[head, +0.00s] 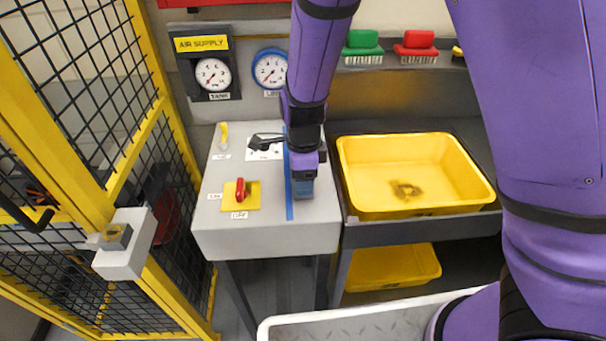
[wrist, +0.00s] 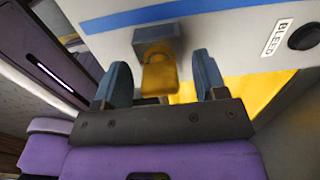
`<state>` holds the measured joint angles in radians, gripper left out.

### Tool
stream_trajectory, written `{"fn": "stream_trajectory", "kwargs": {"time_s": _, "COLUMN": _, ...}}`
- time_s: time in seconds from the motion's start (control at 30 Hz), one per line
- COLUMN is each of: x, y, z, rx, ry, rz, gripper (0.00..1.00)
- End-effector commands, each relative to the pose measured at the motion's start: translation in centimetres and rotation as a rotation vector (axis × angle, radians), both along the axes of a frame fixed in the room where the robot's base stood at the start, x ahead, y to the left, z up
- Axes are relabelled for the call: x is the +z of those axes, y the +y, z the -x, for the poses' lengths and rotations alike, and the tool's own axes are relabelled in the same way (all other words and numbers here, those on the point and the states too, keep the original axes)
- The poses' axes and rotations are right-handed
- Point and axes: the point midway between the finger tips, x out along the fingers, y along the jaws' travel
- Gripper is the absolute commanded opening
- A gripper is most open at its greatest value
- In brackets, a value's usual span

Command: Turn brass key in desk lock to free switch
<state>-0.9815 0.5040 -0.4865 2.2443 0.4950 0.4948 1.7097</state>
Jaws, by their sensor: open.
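A brass-yellow key (wrist: 160,76) sits in a small grey lock block (wrist: 152,40) on the desk (head: 262,237), seen close up in the wrist view. My gripper (head: 303,190) is open and low over the right part of the desk. In the wrist view its two blue-grey fingers (wrist: 161,64) stand on either side of the key, with a gap visible on each side. In the head view my gripper hides the key and lock. A red switch (head: 240,189) on a yellow plate is left of my gripper on the desk top.
A blue strip (head: 289,205) runs along the desk beside my gripper. A black lever (head: 264,142) and a small yellow handle (head: 224,134) stand farther back. A yellow tray (head: 468,190) is to the right. A yellow-framed mesh fence (head: 152,85) closes the left.

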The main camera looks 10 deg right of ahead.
Motion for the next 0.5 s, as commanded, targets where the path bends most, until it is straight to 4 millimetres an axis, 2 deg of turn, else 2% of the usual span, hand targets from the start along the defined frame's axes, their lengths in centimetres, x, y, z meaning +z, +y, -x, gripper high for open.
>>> {"fn": "stream_trajectory", "kwargs": {"time_s": 0.13, "x": 0.2, "y": 0.0, "z": 0.0, "rx": 0.001, "ry": 0.0, "rz": -0.001, "gripper": 0.65}}
{"fn": "stream_trajectory", "kwargs": {"time_s": 0.27, "x": 1.4, "y": 0.1, "z": 0.0, "rx": 0.003, "ry": -0.002, "rz": -0.003, "gripper": 0.65}}
{"fn": "stream_trajectory", "kwargs": {"time_s": 0.5, "x": 5.8, "y": 0.1, "z": 0.0, "rx": 0.003, "ry": -0.002, "rz": -0.004, "gripper": 0.65}}
